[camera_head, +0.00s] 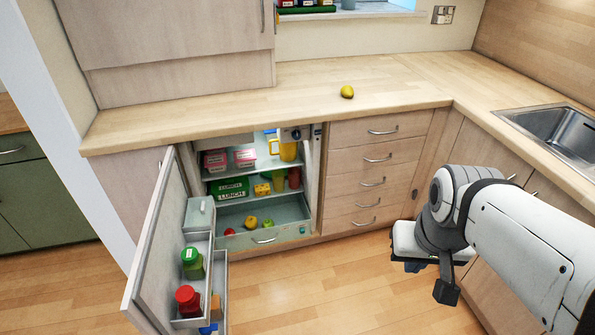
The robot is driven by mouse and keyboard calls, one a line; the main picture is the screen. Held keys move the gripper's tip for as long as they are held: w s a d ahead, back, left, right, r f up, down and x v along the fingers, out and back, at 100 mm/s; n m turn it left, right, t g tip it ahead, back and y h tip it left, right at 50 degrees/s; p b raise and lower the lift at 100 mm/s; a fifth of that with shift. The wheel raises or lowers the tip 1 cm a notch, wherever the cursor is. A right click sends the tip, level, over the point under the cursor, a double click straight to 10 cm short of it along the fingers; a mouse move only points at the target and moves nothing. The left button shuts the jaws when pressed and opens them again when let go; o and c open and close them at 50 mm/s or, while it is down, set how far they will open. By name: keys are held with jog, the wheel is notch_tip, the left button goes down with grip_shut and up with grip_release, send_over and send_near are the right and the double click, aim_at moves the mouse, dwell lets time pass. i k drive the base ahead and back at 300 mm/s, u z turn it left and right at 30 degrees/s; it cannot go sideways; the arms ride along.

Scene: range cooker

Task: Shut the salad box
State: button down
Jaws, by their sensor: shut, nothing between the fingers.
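The salad box (290,234) is the pale grey-green drawer at the bottom of the open fridge, left of centre in the head view. It is pulled out, so its inside shows from above. A red round item, a yellow item and a green item lie in it. Its handle (265,240) is on the front face. My gripper (443,287) is at the right, over the floor and well apart from the box. It is shut and empty; my arm partly hides it.
The fridge door (158,245) stands wide open at the left, with door bins holding a green-lidded jar (192,263) and a red jar (188,300). Shut drawers (372,160) stand right of the fridge. A lemon (347,91) lies on the worktop. The floor (330,285) before the box is clear.

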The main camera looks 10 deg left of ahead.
aim_at(306, 213)
jog(key=i, duration=1.45)
jog(key=u, duration=0.25)
